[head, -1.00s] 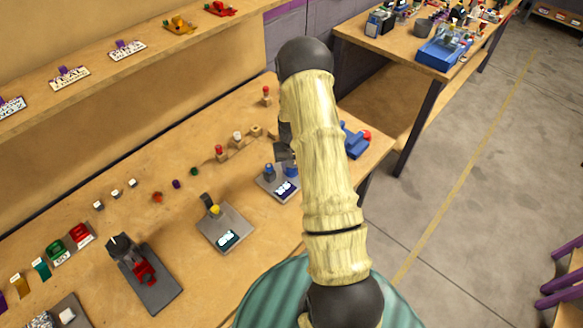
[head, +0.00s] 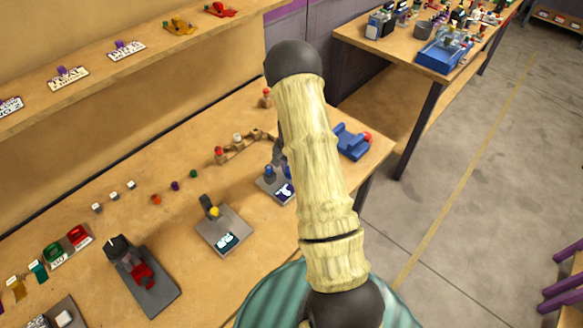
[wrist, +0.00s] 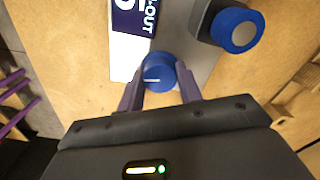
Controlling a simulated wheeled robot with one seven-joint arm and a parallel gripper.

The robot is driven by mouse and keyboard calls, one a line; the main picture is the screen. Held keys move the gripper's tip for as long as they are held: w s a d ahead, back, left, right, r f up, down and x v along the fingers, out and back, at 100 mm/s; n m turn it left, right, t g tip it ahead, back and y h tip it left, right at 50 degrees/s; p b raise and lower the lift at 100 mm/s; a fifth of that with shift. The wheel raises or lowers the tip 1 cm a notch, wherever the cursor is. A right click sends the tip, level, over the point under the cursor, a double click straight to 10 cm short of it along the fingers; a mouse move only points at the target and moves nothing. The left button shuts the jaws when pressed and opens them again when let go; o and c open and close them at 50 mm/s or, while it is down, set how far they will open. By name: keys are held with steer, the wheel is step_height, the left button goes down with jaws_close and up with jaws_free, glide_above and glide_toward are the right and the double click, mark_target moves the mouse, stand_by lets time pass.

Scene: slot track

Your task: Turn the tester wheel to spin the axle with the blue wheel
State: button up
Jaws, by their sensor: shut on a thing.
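In the wrist view, my gripper (wrist: 160,84) has its two purple fingers on either side of a small round blue knob (wrist: 158,71) with a white line, and is shut on it. A larger blue wheel (wrist: 238,30) with a grey hub is on a dark post to the upper right, apart from the fingers. In the head view, the tester (head: 266,186) stands on the bench with a blue part (head: 270,170) showing. My arm hides most of the gripper there.
A grey station with a yellow part (head: 220,230) and one with a red part (head: 142,275) stand to the left. A blue fixture (head: 352,142) with a red ball is right of my arm. Small coloured pieces (head: 176,186) line the bench behind.

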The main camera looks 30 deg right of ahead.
steer(key=o, duration=1)
steer(key=shift+r, duration=0.15)
step_height(320, 180, up, 17)
steer(key=b, duration=0.2)
steer(key=shift+r, duration=0.1)
steer(key=s+a+r+n+t, duration=0.2)
steer(key=s+a+n, duration=0.7)
steer(key=s+a, duration=0.6)
steer(key=s+r, duration=0.1)
steer(key=s, duration=0.3)
steer(key=shift+a+r+t+p, duration=0.2)
steer(key=shift+r+t+p, duration=0.1)
steer(key=shift+r, duration=0.1)
